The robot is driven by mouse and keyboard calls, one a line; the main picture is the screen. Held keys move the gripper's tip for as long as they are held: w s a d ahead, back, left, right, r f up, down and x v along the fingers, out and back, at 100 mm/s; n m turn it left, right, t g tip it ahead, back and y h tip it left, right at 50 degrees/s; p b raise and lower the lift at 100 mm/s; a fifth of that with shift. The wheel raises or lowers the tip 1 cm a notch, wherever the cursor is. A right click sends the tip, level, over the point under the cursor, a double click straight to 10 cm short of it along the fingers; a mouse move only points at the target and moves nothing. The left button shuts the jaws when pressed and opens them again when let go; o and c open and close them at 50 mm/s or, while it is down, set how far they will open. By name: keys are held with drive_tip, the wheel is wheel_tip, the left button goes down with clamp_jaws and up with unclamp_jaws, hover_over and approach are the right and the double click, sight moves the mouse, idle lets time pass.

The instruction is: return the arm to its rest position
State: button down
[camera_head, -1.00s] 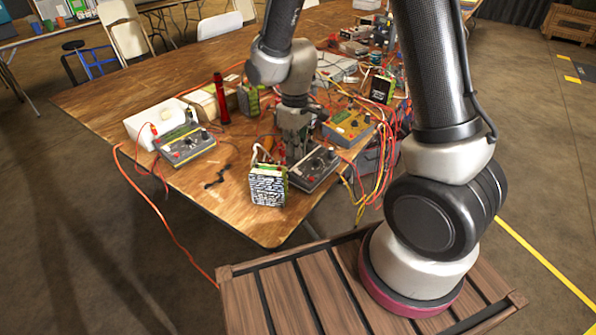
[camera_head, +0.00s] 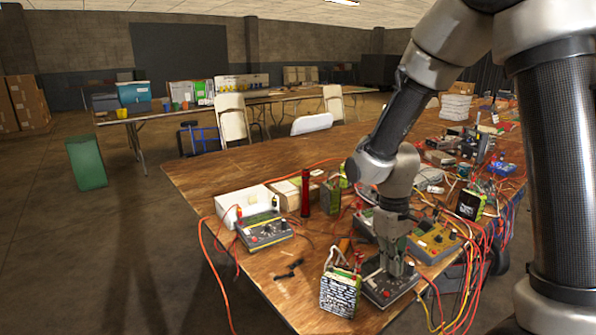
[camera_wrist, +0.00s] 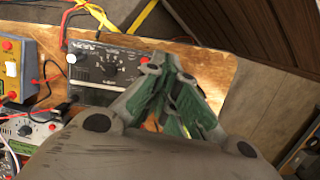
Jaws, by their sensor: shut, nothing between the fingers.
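My gripper (camera_head: 397,262) points down over the near end of the wooden table (camera_head: 215,177), in front of and over a dark grey meter box (camera_head: 378,291). In the wrist view my gripper (camera_wrist: 180,98) has its green-padded fingers together, with nothing held. The dark meter box (camera_wrist: 103,72) with its dial lies beside the fingers there. I cannot tell whether the fingertips touch it. My arm is bent and reaches out over the table, away from any folded pose.
A battery-like block (camera_head: 340,293) stands just left of the gripper. A yellow meter (camera_head: 434,243) and loose red and yellow cables (camera_head: 478,262) lie to the right. A white box (camera_head: 243,203), another meter (camera_head: 264,232) and a red cylinder (camera_head: 306,193) stand left. Open floor lies left of the table.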

drive_tip(key=s+d+r+m+t, duration=0.3)
drive_tip(key=s+d+r, duration=0.3)
drive_tip(key=r, duration=0.4)
drive_tip(key=s+d+r+m+t, duration=0.2)
drive_tip(key=s+d+r, duration=0.4)
drive_tip(key=r, duration=0.5)
drive_tip(key=shift+s+d+m+t+y, duration=0.3)
drive_tip(key=shift+s+m+t, duration=0.15)
drive_tip(key=shift+s, duration=0.35)
